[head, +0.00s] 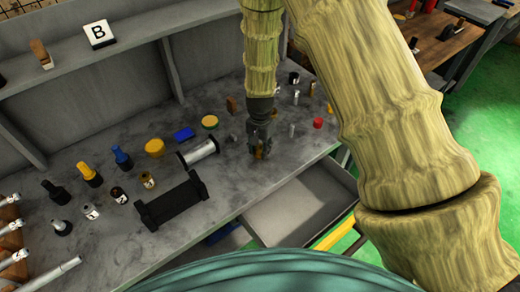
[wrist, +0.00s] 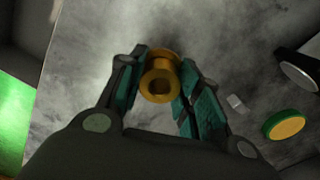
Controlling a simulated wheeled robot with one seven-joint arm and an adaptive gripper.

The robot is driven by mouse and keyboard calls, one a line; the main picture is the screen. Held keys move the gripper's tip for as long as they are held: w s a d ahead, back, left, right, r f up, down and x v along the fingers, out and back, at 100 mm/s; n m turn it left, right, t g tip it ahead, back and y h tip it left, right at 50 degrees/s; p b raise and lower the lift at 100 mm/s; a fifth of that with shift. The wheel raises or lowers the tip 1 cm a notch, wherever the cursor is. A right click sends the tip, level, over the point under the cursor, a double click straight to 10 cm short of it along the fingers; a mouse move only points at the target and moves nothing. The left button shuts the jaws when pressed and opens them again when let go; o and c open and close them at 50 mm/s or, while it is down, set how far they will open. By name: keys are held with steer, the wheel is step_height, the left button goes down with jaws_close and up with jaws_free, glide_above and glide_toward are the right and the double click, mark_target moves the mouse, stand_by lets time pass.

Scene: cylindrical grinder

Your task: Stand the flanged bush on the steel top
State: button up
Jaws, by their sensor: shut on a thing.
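The flanged bush (wrist: 161,80) is a brass-coloured ring with a wide flange and a central bore. In the wrist view it sits between the teal finger pads of my gripper (wrist: 158,88), which is shut on it, with the flange and bore facing the camera. In the head view my gripper (head: 260,150) points down over the grey steel top (head: 240,185) near its front edge. A small part of the bush (head: 259,154) shows between the fingers. I cannot tell whether the bush touches the top.
A red cap (head: 318,122) and small metal pins are to the right. An open drawer (head: 300,212) lies below the front edge.

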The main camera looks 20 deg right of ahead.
steer(key=shift+f, duration=0.9)
jaws_close()
steer(key=shift+f, duration=0.15)
steer(key=o, duration=1.2)
jaws_free()
steer(key=shift+r, duration=0.2)
steer(key=shift+r+b, duration=1.6)
steer(key=shift+r, duration=4.35)
